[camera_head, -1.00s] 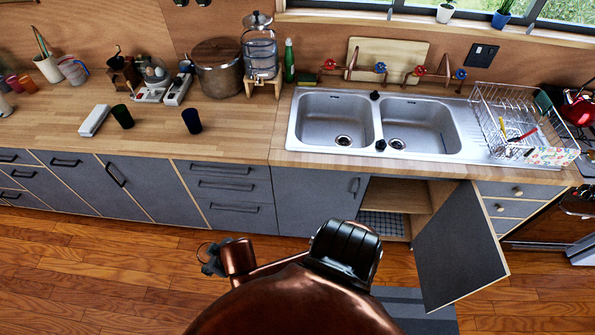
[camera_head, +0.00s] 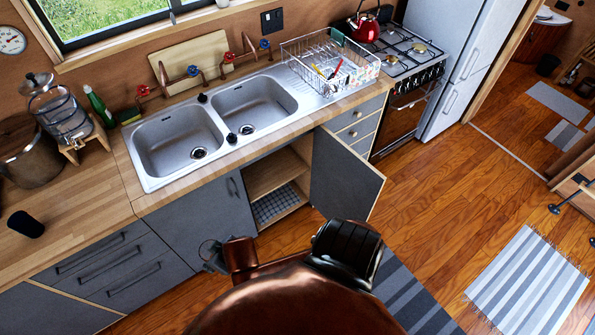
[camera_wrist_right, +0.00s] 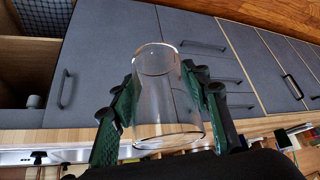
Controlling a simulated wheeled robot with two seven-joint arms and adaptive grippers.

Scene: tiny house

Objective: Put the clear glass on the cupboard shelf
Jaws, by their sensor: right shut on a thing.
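The clear glass (camera_wrist_right: 168,95) is held between the dark green fingers of my right gripper (camera_wrist_right: 165,92) in the right wrist view. The fingers press on its two sides. Behind it are the grey closed door and drawers. The open cupboard shows at the left of that view. In the head view the cupboard has a bare wooden shelf (camera_head: 272,174) above a gridded bottom (camera_head: 276,205), and its door (camera_head: 343,176) stands open to the right. My arm hides much of the bottom centre, and the glass cannot be made out there. My left gripper is not in view.
The double sink (camera_head: 213,125) and dish rack (camera_head: 325,65) are above the cupboard. The open door juts into the room. A stove (camera_head: 400,55) stands right of the drawers. Striped rugs (camera_head: 530,285) lie on the clear wooden floor.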

